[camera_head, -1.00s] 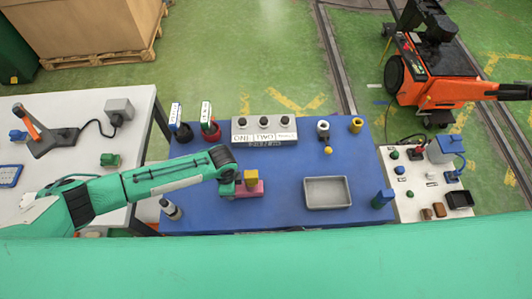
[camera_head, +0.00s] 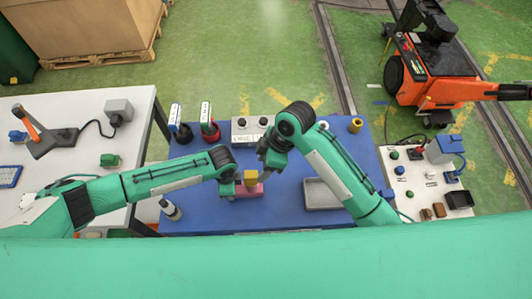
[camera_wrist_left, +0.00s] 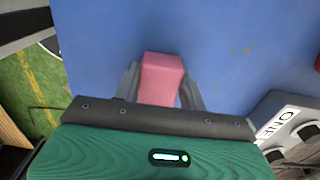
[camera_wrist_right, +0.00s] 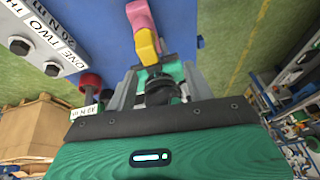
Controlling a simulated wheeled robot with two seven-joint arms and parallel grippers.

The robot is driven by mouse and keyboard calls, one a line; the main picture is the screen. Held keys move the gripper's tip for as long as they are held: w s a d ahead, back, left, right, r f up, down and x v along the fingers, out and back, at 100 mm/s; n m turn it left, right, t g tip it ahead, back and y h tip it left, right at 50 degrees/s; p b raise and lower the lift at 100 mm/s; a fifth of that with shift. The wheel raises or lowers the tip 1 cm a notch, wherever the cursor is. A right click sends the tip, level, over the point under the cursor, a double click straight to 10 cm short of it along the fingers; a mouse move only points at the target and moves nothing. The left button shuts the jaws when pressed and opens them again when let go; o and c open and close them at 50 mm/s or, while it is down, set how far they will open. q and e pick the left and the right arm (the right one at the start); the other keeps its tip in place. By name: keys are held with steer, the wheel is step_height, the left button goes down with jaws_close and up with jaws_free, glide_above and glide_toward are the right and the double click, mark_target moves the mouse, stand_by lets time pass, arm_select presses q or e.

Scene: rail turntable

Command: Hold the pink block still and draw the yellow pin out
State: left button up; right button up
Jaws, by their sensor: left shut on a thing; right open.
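The pink block (camera_head: 250,191) rests on the blue table, and it fills the space between the fingers in the left wrist view (camera_wrist_left: 160,80). My left gripper (camera_head: 236,188) is shut on it from the left. The yellow pin (camera_head: 251,176) shows at the block in the head view and as a bent yellow piece beside the block in the right wrist view (camera_wrist_right: 147,45). My right gripper (camera_head: 265,168) is open and empty, close to the pin on its upper right. In the right wrist view, the pin lies beyond its fingertips. The left wrist view does not show the pin.
A grey tray (camera_head: 320,194) is partly hidden behind my right arm. A labelled white box (camera_head: 244,130) and red and dark holders (camera_head: 211,133) stand at the table's back. A grey bottle-like item (camera_head: 169,209) stands at the front left.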

mark_target(251, 174)
steer(key=shift+n+t, duration=0.3)
steer(key=shift+n, duration=0.2)
steer(key=x, duration=0.3)
steer(key=w+x, duration=0.1)
steer(key=x, duration=0.5)
steer(key=shift+w+a+f, duration=0.15)
steer(key=shift+w+f, duration=0.05)
steer(key=shift+w, duration=0.1)
jaws_close()
steer(key=shift+r, duration=0.7)
steer(key=shift+r, duration=3.05)
steer(key=shift+r, duration=0.1)
